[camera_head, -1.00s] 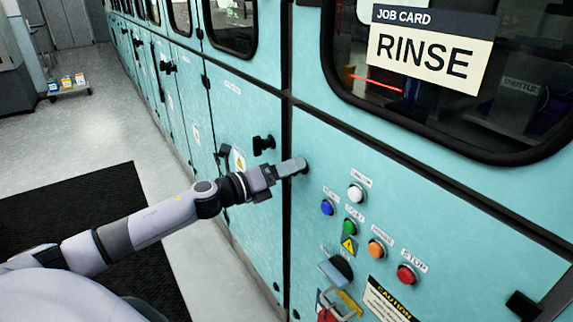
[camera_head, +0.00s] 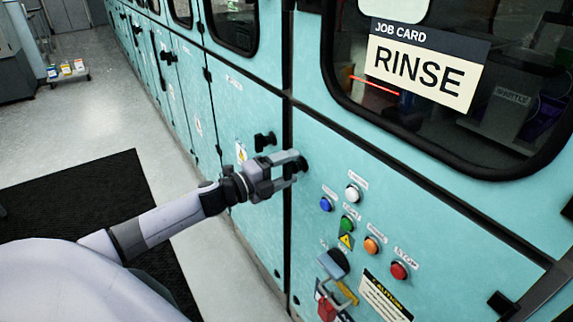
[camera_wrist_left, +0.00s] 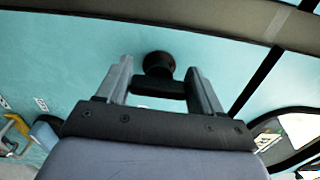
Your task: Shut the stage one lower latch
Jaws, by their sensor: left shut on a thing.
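A black latch (camera_head: 302,165) with a round base sits on the teal cabinet front, just right of the dark vertical seam. My left gripper (camera_head: 297,166) reaches it from the left, its two fingers on either side of the latch's handle. In the left wrist view the round base (camera_wrist_left: 158,64) shows beyond the fingertips, and the dark handle (camera_wrist_left: 160,88) spans between the fingers. The left gripper is shut on this handle. A second black latch (camera_head: 265,142) stands left of the seam, apart from the gripper. My right gripper is not in view.
Right of the latch are several coloured buttons, including a red one (camera_head: 398,270), and a padlock (camera_head: 345,294) hanging below. A window with a RINSE card (camera_head: 425,65) is above. A black mat (camera_head: 100,200) lies on the floor at left.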

